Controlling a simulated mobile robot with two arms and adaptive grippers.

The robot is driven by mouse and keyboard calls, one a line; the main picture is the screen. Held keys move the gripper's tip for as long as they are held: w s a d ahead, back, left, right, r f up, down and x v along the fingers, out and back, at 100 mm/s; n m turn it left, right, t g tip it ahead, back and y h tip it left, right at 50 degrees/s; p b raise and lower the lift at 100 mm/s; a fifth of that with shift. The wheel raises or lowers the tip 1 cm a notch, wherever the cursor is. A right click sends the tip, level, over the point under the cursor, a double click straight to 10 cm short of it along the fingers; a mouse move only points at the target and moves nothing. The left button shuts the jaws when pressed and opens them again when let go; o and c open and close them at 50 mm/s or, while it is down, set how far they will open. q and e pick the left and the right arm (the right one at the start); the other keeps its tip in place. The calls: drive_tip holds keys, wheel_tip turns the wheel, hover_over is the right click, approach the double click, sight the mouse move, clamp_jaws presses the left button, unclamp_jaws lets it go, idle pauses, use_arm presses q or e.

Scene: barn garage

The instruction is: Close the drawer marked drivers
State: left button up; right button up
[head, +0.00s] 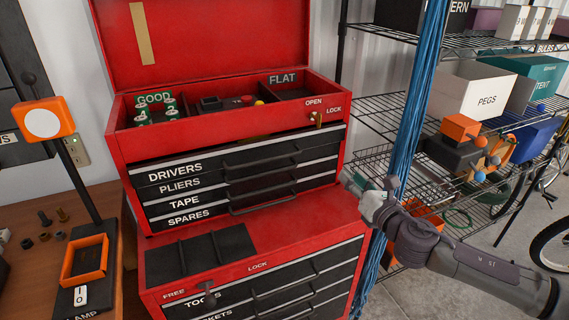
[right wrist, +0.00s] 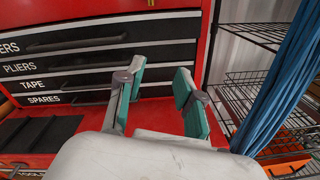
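The drivers drawer (head: 240,166) is the top black drawer under the red upper tray of the tool chest. It appears to stand out slightly, with a dark gap above its silver top edge and something brownish showing there. Its dark bar handle (head: 262,159) is on the front; the drawer also shows in the right wrist view (right wrist: 100,40). My right gripper (head: 368,190) is to the right of the chest, apart from the drawer. In the right wrist view its green-padded fingers (right wrist: 158,95) are spread and empty, facing the chest. My left gripper is not in view.
Below are the pliers, tape and spares drawers (head: 180,216), which look closed. A lower red chest (head: 255,235) juts forward beneath. Blue hanging strands (head: 408,120) and a wire shelf (head: 385,125) with boxes stand right. A wooden bench (head: 30,270) with a lamp is left.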

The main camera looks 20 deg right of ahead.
drive_tip(key=m, duration=0.5)
drive_tip(key=n+g+y+p, duration=0.3)
drive_tip(key=n+y, duration=0.4)
drive_tip(key=n, duration=2.4)
approach(267, 161)
drive_tip(key=p+x, duration=0.2)
drive_tip(key=x, duration=0.7)
drive_tip(key=shift+w+a+p, duration=0.1)
drive_tip(key=shift+w+p, duration=0.1)
drive_tip(key=shift+p, duration=0.15)
drive_tip(key=shift+w+a+f, duration=0.15)
drive_tip(key=shift+w+a, duration=0.1)
drive_tip(key=shift+w, duration=0.3)
clamp_jaws()
